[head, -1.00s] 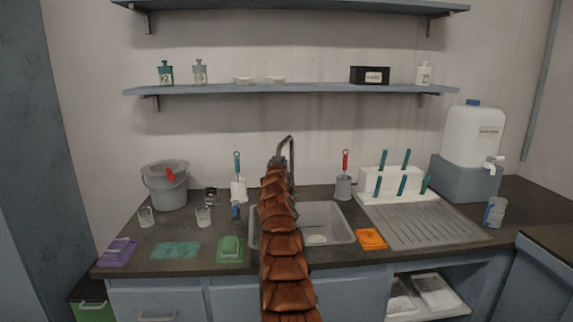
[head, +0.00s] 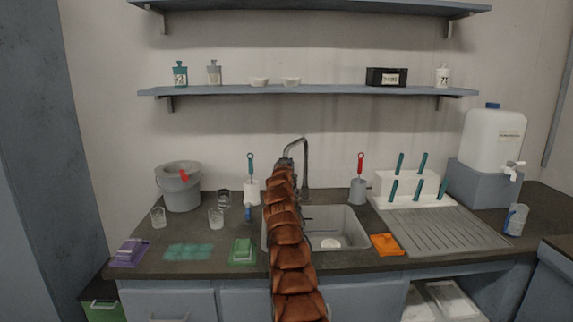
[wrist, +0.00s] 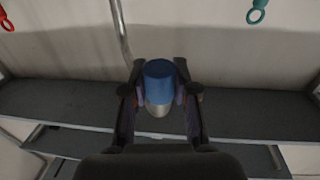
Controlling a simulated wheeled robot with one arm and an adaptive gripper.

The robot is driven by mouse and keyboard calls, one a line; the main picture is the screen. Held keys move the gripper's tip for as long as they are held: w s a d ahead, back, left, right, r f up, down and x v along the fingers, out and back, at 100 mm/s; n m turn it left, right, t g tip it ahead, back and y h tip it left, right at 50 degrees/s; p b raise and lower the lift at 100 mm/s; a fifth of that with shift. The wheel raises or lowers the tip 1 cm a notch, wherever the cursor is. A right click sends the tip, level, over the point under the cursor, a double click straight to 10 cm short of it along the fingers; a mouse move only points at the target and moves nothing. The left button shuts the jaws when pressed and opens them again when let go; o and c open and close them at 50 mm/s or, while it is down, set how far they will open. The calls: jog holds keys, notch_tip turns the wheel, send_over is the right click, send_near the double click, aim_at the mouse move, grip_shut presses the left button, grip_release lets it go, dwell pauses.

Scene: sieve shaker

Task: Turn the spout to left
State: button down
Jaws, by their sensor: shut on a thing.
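The grey faucet spout (head: 304,165) rises behind the sink in the head view. Its arched top bends to the left and toward me, down to the end of my arm. In the wrist view its thin pipe (wrist: 122,35) comes down from the top edge to behind my gripper (wrist: 159,95). The gripper is shut on a blue sleeve (wrist: 158,72) with a metal end below it, which looks like the spout's end. In the head view my arm hides the fingers and the spout's tip.
The sink (head: 345,228) lies below my arm. A teal-handled brush (head: 251,165) stands left of the spout and a red-handled one (head: 360,165) right. A white rack (head: 410,187) stands farther right. A shelf (head: 325,91) runs above.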

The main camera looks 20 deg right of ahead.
jog(key=shift+a+r, duration=0.15)
jog(key=shift+a, duration=0.05)
jog(key=c, duration=1)
grip_release()
jog(key=shift+w, duration=0.15)
jog(key=shift+o, duration=0.7)
jog(key=shift+s+a+f, duration=0.15)
jog(key=shift+s+f, duration=0.05)
jog(key=shift+s, duration=0.15)
jog(key=shift+s+a, duration=0.2)
jog(key=shift+s, duration=0.05)
jog(key=v, duration=0.6)
jog(key=shift+s, duration=0.15)
